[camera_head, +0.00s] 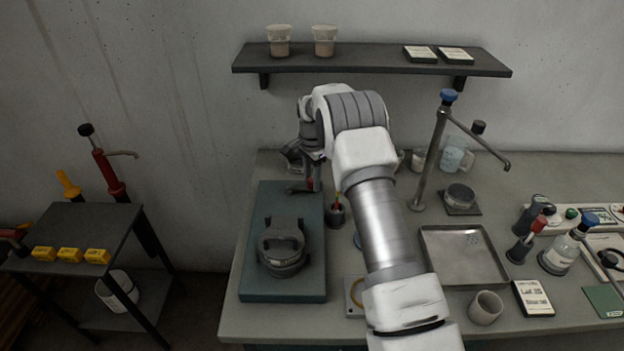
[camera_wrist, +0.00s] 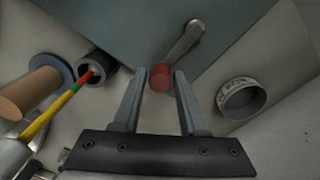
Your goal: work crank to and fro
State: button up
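The crank is a short grey arm (camera_wrist: 184,42) with a red knob (camera_wrist: 160,78) at its free end, pivoted on a teal plate (camera_wrist: 120,25). In the head view the crank (camera_head: 297,188) lies at the back of the teal plate (camera_head: 255,212), partly hidden by my arm. My gripper (camera_wrist: 158,82) has its two fingers on either side of the red knob, with a narrow gap showing on each side. It looks open around the knob. In the head view my gripper shows only partly, above the crank.
A dark round lidded device (camera_head: 283,250) stands on the teal plate. A dark cup (camera_head: 335,215) with a coloured stick stands just right of the crank. A grey ring-like container (camera_wrist: 242,98) lies right of my fingers. A metal tray (camera_head: 462,255) lies further right.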

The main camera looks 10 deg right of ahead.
grip_shut()
dwell(1.1)
